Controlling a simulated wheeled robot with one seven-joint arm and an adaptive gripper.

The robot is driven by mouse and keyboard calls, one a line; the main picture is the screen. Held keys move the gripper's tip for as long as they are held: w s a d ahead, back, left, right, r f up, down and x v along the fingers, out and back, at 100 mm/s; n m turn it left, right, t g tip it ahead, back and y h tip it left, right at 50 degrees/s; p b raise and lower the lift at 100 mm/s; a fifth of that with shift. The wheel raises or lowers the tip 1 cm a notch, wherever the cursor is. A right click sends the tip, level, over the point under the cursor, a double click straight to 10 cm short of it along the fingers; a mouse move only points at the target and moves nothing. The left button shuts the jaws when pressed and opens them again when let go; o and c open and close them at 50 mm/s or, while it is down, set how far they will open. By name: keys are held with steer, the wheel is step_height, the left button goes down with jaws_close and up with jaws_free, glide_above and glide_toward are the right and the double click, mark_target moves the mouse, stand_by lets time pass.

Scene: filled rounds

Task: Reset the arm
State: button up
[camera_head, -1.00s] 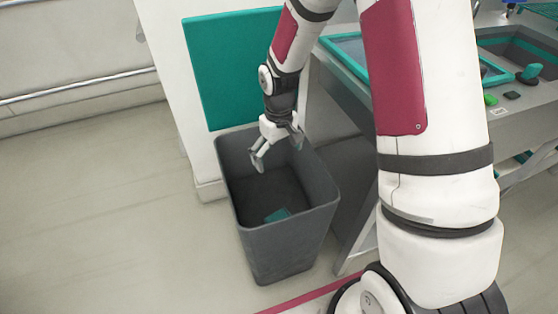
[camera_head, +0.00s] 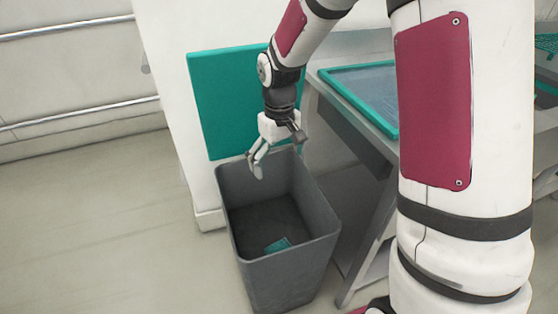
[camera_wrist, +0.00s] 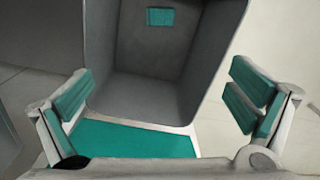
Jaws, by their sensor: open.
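My gripper (camera_head: 278,157) is open and empty, above the back part of the grey bin (camera_head: 329,212) in the head view. In the wrist view its two teal-padded fingers (camera_wrist: 160,105) are spread wide apart, with nothing between them. The wrist view looks down into the bin (camera_wrist: 98,45). A small teal item (camera_head: 278,245) lies on the bin's floor, and it also shows in the wrist view (camera_wrist: 160,17).
A teal panel (camera_head: 215,100) is on the white wall behind the bin. A workbench with a teal-rimmed tray (camera_head: 385,125) stands right of the bin, partly hidden by my arm. The floor (camera_head: 90,230) left of the bin is clear.

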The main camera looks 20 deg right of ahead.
steer(key=s+r+m, duration=0.1)
steer(key=s+r, duration=1.3)
steer(key=s, duration=0.1)
steer(key=s+r+m+t, duration=0.1)
steer(key=s+r+m, duration=0.15)
steer(key=s, duration=1.45)
step_height(320, 180, up, 16)
steer(key=t+p, duration=0.3)
steer(key=p, duration=1.1)
steer(key=shift+d+n, duration=0.15)
steer(key=shift+n, duration=0.3)
steer(key=shift+f, duration=0.1)
